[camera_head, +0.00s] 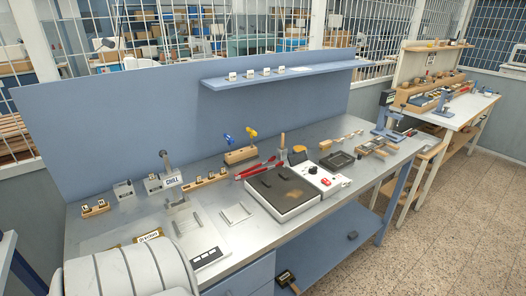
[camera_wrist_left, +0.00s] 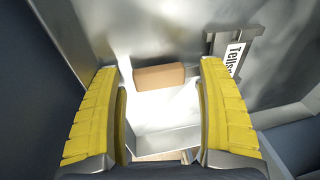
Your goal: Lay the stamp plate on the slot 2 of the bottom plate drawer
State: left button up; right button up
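In the left wrist view my left gripper (camera_wrist_left: 162,115) has its two yellow-padded fingers spread wide apart. A bright silver, box-like surface (camera_wrist_left: 165,125) shows between and beyond them; I cannot tell what it is or whether it touches the fingers. A tan block (camera_wrist_left: 160,76) lies just past the fingertips. A label in a metal holder (camera_wrist_left: 232,58), partly readable as "Tells", is at the upper right. I cannot identify the stamp plate or slot 2 for sure. In the head view a blue drawer front (camera_head: 246,282) shows under the bench. Neither gripper shows there.
The metal bench (camera_head: 225,185) holds a black-topped hot plate (camera_head: 283,190), red tongs (camera_head: 252,170), a white control box (camera_head: 322,181) and several wooden type racks. A blue lower shelf (camera_head: 335,240) is mostly clear. A blue back panel (camera_head: 150,110) stands behind.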

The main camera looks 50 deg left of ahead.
pick_arm(q)
jog(key=shift+r, duration=0.15)
notch_tip(320, 180, up, 10)
dwell(0.8)
jog(key=shift+f, duration=0.2)
jog(key=shift+f, duration=4.95)
jog(key=shift+r, duration=0.15)
